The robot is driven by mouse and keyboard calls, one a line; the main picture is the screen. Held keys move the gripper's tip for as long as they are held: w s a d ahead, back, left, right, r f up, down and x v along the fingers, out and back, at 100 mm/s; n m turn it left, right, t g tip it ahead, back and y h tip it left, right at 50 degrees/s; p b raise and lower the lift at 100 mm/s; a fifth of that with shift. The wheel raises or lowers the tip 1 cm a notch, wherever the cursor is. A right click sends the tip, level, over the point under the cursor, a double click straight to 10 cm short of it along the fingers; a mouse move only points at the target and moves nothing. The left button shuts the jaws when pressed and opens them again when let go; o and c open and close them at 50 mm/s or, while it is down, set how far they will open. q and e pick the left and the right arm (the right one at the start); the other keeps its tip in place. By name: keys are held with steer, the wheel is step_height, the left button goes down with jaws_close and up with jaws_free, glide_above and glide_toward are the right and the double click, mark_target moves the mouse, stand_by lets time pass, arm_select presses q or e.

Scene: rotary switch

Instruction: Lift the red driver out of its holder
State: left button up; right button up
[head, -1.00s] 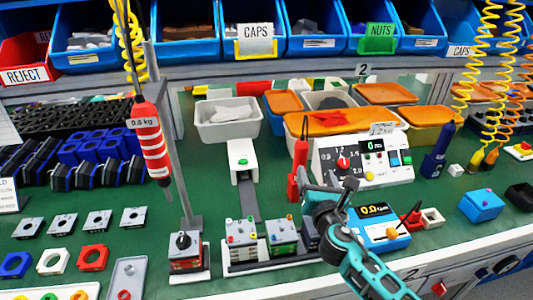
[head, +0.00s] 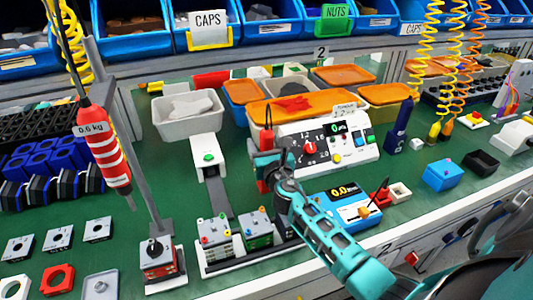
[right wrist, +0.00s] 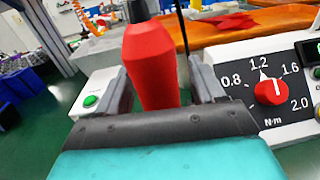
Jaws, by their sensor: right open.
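The jaws are open, and I cannot tell whether a finger touches the handle. The driver's lower part and its holder are mostly hidden by my gripper and arm. My left gripper is not in view.
A red-and-white tool (head: 103,150) marked 0.6 kg hangs at the left. A white box with a green button (head: 208,157) stands left of the driver. A blue meter (head: 350,203) lies close to my right arm. An orange-lidded bin (head: 300,108) is behind.

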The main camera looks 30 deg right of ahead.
jaws_close()
stand_by(0.7)
